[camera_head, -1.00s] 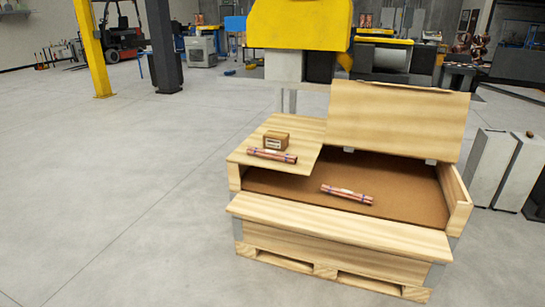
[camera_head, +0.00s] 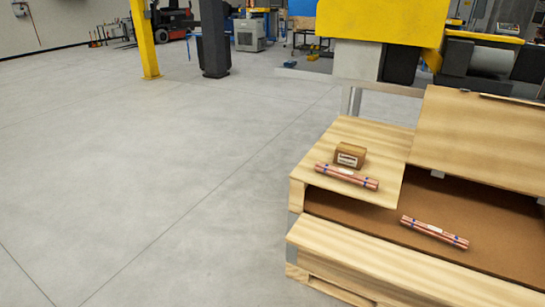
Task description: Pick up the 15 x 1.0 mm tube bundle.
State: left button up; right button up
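Two copper tube bundles with dark bands and white labels show in the head view. One tube bundle (camera_head: 346,176) lies on the wooden lid panel at the crate's left, in front of a small cardboard box. The other tube bundle (camera_head: 434,232) lies on the brown floor inside the open part of the crate. The labels are too small to read, so I cannot tell which is 15 x 1.0 mm. Neither of my grippers is in view.
The wooden crate (camera_head: 375,262) stands on a pallet at the right, its right side cut off by the frame. A small cardboard box (camera_head: 350,156) sits on its left panel. A yellow machine (camera_head: 385,20) stands behind it. The concrete floor (camera_head: 140,190) at left is clear.

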aim_at(369, 183)
jog(key=i+j+u, duration=0.15)
jog(key=i, duration=0.5)
jog(key=i+j+u, duration=0.15)
jog(key=i, duration=0.45)
jog(key=i+j+z, duration=0.1)
jog(key=i+z, duration=0.2)
jog(key=z, duration=0.2)
jog(key=i+j+z, duration=0.2)
jog(key=z, duration=0.3)
jog(key=i+j+z, duration=0.35)
jog(key=z, duration=0.15)
